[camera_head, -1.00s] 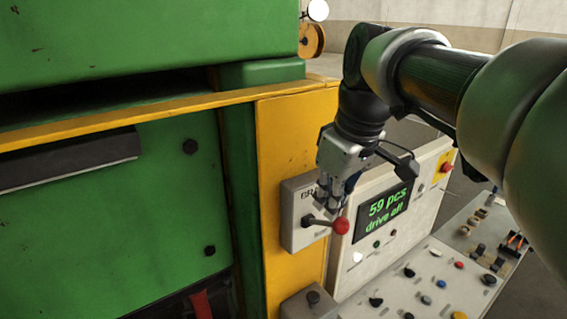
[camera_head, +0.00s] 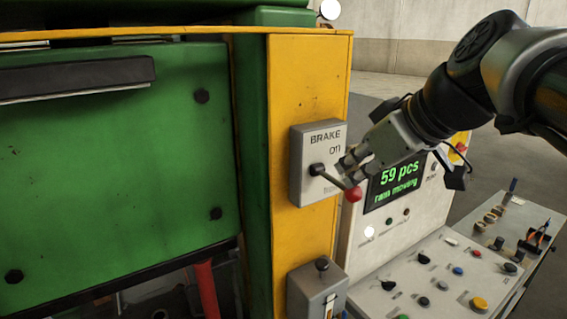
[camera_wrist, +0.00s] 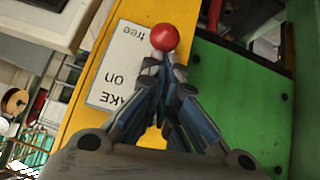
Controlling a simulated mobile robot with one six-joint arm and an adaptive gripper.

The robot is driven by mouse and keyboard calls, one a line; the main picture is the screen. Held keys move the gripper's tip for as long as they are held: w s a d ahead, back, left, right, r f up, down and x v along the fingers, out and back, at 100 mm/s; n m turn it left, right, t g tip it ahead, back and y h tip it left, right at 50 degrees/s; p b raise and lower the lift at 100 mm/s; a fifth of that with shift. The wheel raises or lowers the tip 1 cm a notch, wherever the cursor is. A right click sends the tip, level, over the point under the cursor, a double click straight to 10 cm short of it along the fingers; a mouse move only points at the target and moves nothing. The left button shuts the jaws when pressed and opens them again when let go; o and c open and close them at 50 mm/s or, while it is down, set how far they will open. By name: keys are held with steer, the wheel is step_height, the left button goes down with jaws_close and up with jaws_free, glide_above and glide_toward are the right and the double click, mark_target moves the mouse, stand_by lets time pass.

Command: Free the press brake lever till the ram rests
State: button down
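The brake lever (camera_head: 333,181) has a black pivot and a red ball knob (camera_head: 352,194). It sits on the grey box marked BRAKE (camera_head: 301,190), slanting down to the right, below the "on" mark. My gripper (camera_head: 345,170) is just above the lever, close to the knob. In the wrist view its fingers (camera_wrist: 162,63) come together at the red knob (camera_wrist: 165,38), with the label's "free" beside it. The fingers look shut; the rod is hidden behind them, so contact is unclear. The display (camera_head: 395,184) reads "59 pcs, ram moving".
The yellow post (camera_head: 300,90) and green press guard (camera_head: 110,170) stand left of the lever. A control desk (camera_head: 430,285) with several knobs lies below right. A smaller grey box with a black-knobbed lever (camera_head: 318,290) is beneath the brake box. Open floor lies behind my arm.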

mark_target(354, 190)
steer(key=shift+s+d+f+b, duration=0.15)
steer(key=shift+f+b, duration=0.35)
steer(key=shift+f, duration=0.25)
steer(key=shift+f+b, duration=0.95)
steer(key=shift+b, duration=0.1)
steer(key=shift+r, duration=0.2)
steer(key=shift+r+p, duration=0.8)
steer(key=shift+p, duration=0.05)
